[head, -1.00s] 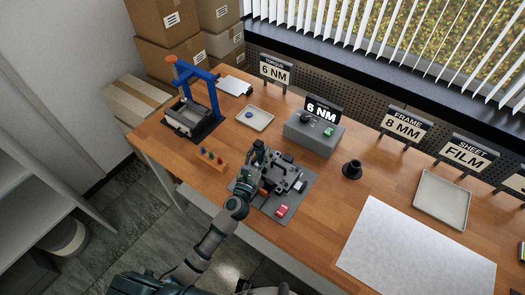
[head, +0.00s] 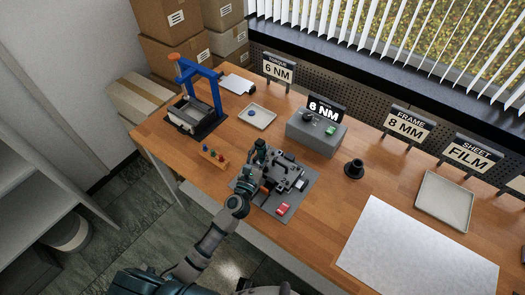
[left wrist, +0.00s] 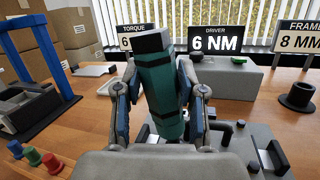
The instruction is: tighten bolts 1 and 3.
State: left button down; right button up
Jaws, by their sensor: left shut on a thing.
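My left gripper (head: 257,172) is over the left side of a dark clamp fixture (head: 287,177) on a grey plate. In the left wrist view my left gripper (left wrist: 160,105) is shut on a green driver with a dark top (left wrist: 158,80), which stands nearly upright between the fingers. The driver's lower end is hidden behind the wrist housing, so I cannot tell whether it touches a bolt. The fixture (left wrist: 230,142) also shows at the lower right there. Bolts 1 and 3 cannot be made out. My right gripper is not in view.
A grey driver box (head: 314,137) with a "6 NM" display stands behind the fixture. A peg rack (head: 213,158), a blue-framed press (head: 200,90), a small tray (head: 257,119) and a black holder (head: 353,168) stand around it. A white sheet (head: 415,250) lies to the right.

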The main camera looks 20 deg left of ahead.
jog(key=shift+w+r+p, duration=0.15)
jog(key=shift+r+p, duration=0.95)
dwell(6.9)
